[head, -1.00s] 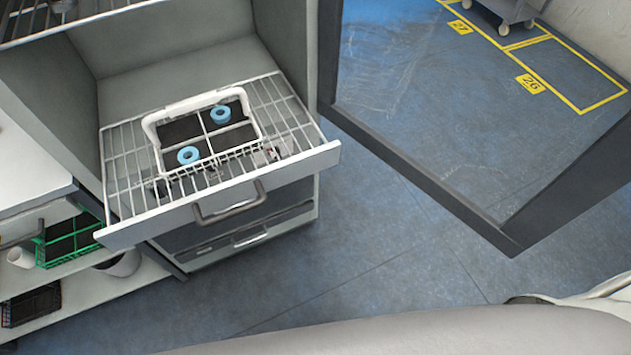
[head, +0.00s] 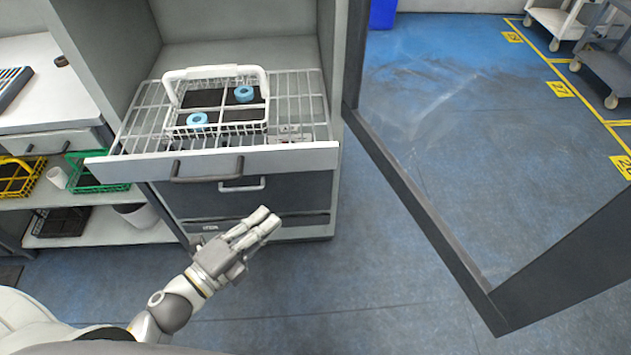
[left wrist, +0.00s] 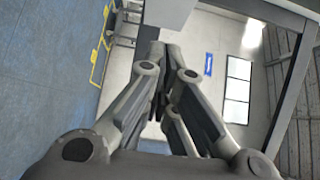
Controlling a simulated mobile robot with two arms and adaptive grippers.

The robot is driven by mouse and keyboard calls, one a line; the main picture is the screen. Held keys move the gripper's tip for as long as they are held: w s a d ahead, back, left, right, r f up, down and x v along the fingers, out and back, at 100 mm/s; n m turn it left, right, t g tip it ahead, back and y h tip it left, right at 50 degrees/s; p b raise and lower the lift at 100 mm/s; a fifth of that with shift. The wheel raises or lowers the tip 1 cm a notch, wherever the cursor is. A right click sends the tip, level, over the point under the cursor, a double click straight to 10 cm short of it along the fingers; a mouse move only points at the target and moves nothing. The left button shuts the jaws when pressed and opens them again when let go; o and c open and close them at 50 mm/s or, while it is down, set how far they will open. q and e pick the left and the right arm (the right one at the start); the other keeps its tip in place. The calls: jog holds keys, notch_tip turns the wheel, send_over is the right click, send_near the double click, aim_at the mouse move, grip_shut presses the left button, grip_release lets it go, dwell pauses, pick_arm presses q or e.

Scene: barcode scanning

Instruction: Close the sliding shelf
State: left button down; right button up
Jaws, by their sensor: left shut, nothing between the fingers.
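The sliding shelf (head: 300,159) is a wire rack with a pale front panel and a dark bar handle (head: 207,170). It is pulled out of the grey cabinet in the head view. A white wire basket (head: 217,128) with two blue rings stands on the rack. My left gripper (head: 264,220) is in front of the cabinet, lower in the picture than the shelf front and apart from it. Its fingers are together and empty; they also show in the left wrist view (left wrist: 158,60), where the shelf is not seen. My right gripper is in neither view.
A closed drawer (head: 290,190) lies under the shelf. To the left, a white bench (head: 50,92) has a green basket (head: 88,172) and a yellow basket (head: 20,178) below. The blue floor ahead is clear.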

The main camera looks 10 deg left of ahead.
pick_arm(q)
jog(key=p, duration=0.3)
send_near(313, 160)
jog(key=d, duration=0.3)
jog(key=w, duration=0.3)
jog(key=shift+w+a+p, duration=0.3)
jog(key=shift+w+p, duration=0.05)
jog(key=shift+p, duration=0.05)
jog(key=shift+w+f, duration=0.1)
jog(key=shift+w, duration=0.05)
